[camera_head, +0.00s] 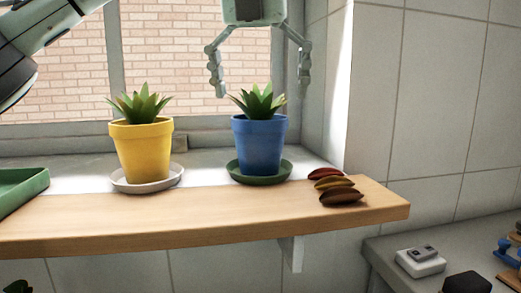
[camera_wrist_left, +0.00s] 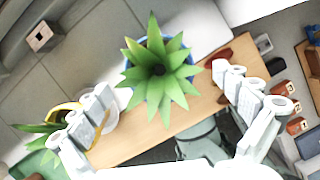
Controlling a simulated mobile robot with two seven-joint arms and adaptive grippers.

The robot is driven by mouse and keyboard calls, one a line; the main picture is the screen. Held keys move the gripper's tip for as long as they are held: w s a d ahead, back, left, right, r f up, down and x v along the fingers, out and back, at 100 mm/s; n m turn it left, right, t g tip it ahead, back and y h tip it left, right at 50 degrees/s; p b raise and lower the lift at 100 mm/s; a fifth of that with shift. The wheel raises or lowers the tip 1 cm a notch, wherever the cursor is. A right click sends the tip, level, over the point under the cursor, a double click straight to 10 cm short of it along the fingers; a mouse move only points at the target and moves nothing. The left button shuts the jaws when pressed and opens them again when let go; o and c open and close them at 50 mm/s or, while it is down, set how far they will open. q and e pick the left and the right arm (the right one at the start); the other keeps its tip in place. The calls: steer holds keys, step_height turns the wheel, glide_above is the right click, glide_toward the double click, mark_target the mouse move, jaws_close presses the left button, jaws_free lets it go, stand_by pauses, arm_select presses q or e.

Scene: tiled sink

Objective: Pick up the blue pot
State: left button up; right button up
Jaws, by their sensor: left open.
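The blue pot (camera_head: 259,147) holds a green spiky plant (camera_head: 259,102) and stands upright on a green saucer (camera_head: 259,172) on the wooden shelf. My left gripper (camera_head: 262,88) is open and empty, pointing down from above, with its fingers on either side of the plant's top leaves and above the pot's rim. In the left wrist view the plant (camera_wrist_left: 158,72) lies ahead of the spread fingers and hides most of the pot. My right gripper is not in view.
A yellow pot (camera_head: 141,150) with a similar plant stands to the left on a pale saucer (camera_head: 147,186). Several dark red and brown pods (camera_head: 340,197) lie right of the blue pot. A green tray (camera_head: 22,187) is at far left. A window and tiled wall stand behind.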

mark_target(260, 118)
arm_select(q)
steer(key=x, duration=0.4)
steer(key=shift+s+a, duration=0.2)
steer(key=shift+s, duration=0.1)
steer(key=shift+w+f, duration=0.2)
steer(key=shift+f, duration=0.25)
steer(key=c, duration=1.6)
steer(key=shift+c, duration=1.2)
steer(key=shift+d+r, duration=0.1)
steer(key=shift+r, duration=0.05)
